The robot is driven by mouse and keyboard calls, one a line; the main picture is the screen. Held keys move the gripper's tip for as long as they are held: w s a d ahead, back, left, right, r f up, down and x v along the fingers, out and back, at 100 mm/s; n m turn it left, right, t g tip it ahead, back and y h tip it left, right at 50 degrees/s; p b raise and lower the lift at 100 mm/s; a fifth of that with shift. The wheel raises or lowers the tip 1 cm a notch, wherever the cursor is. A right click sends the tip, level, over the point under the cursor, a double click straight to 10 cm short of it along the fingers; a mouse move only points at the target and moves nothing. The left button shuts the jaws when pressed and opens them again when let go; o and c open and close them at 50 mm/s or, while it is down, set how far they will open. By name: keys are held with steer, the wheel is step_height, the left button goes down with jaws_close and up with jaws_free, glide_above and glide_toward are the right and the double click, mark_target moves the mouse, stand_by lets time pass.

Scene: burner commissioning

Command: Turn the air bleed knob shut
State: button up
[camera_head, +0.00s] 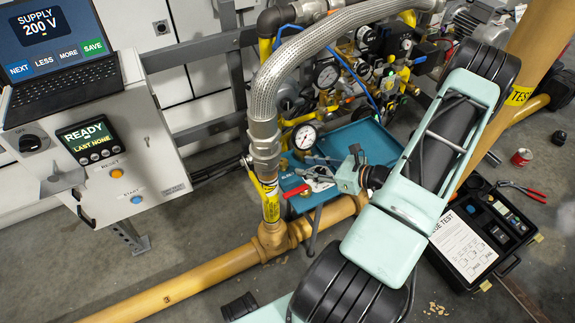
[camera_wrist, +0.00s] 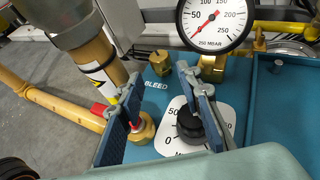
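My gripper (camera_wrist: 158,76) is open in the wrist view, with one blue-padded finger on each side of the word BLEED on a teal panel (camera_wrist: 262,105). A small brass knob (camera_wrist: 160,62) sits just above that word, close to the right fingertip; I cannot tell if they touch. A black knob (camera_wrist: 190,123) on a white numbered dial is partly covered by the right finger. A brass fitting (camera_wrist: 141,129) with a red lever (camera_wrist: 100,108) is partly behind the left finger. In the head view my gripper (camera_head: 318,178) is over the teal panel (camera_head: 365,137); the brass knob cannot be made out.
A pressure gauge (camera_wrist: 214,22) stands beside the brass knob, its needle low on the scale. A yellow pipe (camera_head: 269,200) with a braided hose (camera_head: 300,50) rises left of the panel. A control box (camera_head: 125,150) with a laptop is left; an open black case (camera_head: 480,235) is right.

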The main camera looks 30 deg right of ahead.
mark_target(285, 165)
steer(key=b+x, duration=0.1)
steer(key=x, duration=0.7)
steer(key=shift+a+b, duration=0.1)
steer(key=shift+b, duration=0.3)
steer(key=c, duration=0.9)
steer(key=shift+o, duration=0.2)
steer(key=shift+s+a+m+t+h, duration=0.15)
steer(key=shift+m+t+h, duration=0.1)
steer(key=shift+m+h, duration=0.45)
steer(key=shift+w+a+m+t+h, duration=0.1)
steer(key=shift+m+t+h, duration=0.1)
steer(key=shift+m+h, duration=0.45)
steer(key=shift+s+a+m+t+h, duration=0.15)
steer(key=shift+m+t+h, duration=0.1)
steer(key=shift+m+h, duration=0.4)
steer(key=shift+a+m+h+p, duration=0.1)
steer(key=shift+m+h+p, duration=0.4)
steer(key=shift+m+h, duration=0.55)
steer(key=shift+t+h, duration=0.3)
steer(key=shift+h, duration=0.15)
